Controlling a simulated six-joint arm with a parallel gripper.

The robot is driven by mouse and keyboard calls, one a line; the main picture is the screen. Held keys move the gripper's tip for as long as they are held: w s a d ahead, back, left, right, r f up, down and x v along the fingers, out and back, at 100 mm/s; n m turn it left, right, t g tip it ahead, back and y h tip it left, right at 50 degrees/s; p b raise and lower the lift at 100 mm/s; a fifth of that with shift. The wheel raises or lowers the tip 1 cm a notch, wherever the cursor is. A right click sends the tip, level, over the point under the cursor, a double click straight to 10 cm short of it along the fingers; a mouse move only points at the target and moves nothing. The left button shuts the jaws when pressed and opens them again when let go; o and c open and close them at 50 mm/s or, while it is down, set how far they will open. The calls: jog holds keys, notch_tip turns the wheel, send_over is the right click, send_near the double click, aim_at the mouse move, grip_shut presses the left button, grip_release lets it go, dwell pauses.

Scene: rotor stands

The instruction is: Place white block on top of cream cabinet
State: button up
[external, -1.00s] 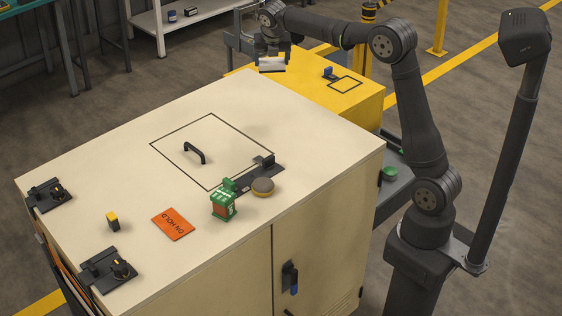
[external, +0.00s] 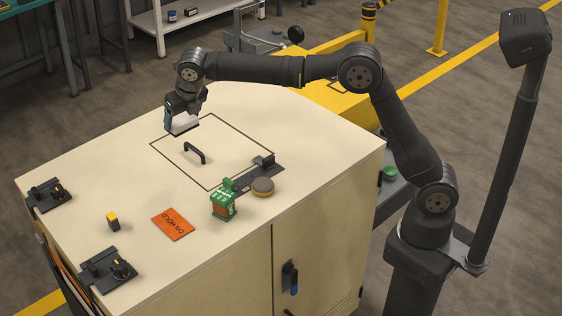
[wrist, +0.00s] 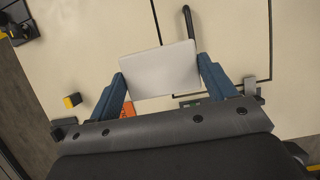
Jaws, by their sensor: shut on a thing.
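The white block (external: 183,124) is held by my gripper (external: 180,122) above the far left part of the cream cabinet (external: 100,180). In the wrist view the white block (wrist: 160,70) sits between the two blue fingers of my gripper (wrist: 162,80), which are shut on it. The block looks a little above the cabinet top, near the far left corner of the black outlined square; the exact gap is hard to tell. The cabinet top (wrist: 85,30) also fills most of the wrist view.
A black handle (external: 194,153) stands inside the outlined square.

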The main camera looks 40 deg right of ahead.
notch_tip(320, 180, down, 5)
jog(key=shift+r, duration=0.1)
send_over(159, 191)
jog(key=s, duration=0.2)
notch_tip(159, 191, down, 7)
jog(key=shift+w+d+r, duration=0.1)
jog(key=shift+f, duration=2.05)
jog(key=o, duration=0.6)
jog(key=shift+f, duration=0.2)
jog(key=o, duration=0.4)
jog(key=shift+r, duration=0.1)
jog(key=v, duration=1.2)
jog(key=shift+r, duration=0.15)
